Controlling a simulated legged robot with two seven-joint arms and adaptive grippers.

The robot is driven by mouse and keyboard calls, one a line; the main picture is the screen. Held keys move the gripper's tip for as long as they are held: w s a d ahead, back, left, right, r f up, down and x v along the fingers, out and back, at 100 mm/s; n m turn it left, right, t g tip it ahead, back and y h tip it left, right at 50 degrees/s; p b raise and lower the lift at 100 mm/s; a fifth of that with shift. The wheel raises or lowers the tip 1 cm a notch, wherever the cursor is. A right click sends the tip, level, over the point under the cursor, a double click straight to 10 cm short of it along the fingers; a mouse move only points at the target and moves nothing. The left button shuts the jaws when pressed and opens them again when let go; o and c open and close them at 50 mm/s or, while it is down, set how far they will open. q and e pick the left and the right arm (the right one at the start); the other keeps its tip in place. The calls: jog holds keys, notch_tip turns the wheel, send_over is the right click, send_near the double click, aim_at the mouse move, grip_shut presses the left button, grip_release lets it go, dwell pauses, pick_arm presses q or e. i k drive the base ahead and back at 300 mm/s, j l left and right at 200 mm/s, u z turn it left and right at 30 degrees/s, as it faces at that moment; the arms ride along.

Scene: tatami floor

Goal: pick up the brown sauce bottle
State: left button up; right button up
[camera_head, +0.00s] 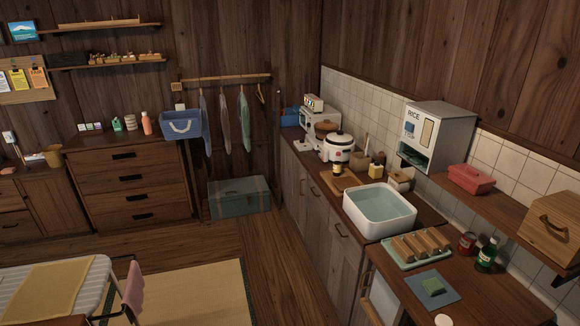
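A small dark brown bottle with a pale label (337,168) stands on the kitchen counter (322,180), in front of the white rice cooker (339,148). It appears upright and looks like the brown sauce bottle, though it is too small to read. A yellow bottle with a dark cap (376,169) stands to its right, behind the white basin. Neither of my grippers is in view.
A white basin (380,228) is set in the counter. Nearer are a tray of wooden blocks (398,254), a red can (467,243) and a green bottle (486,256). A low table (95,272) stands at bottom left. The wooden floor before the counter is clear.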

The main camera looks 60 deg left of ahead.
aim_at(337, 164)
jog(key=u, duration=1.55)
jog(key=i+j+u, duration=0.4)
jog(key=i, duration=0.5)
jog(key=i+u, duration=0.4)
jog(key=i, duration=1.4)
jog(key=i+j, duration=0.15)
jog(key=i, duration=0.75)
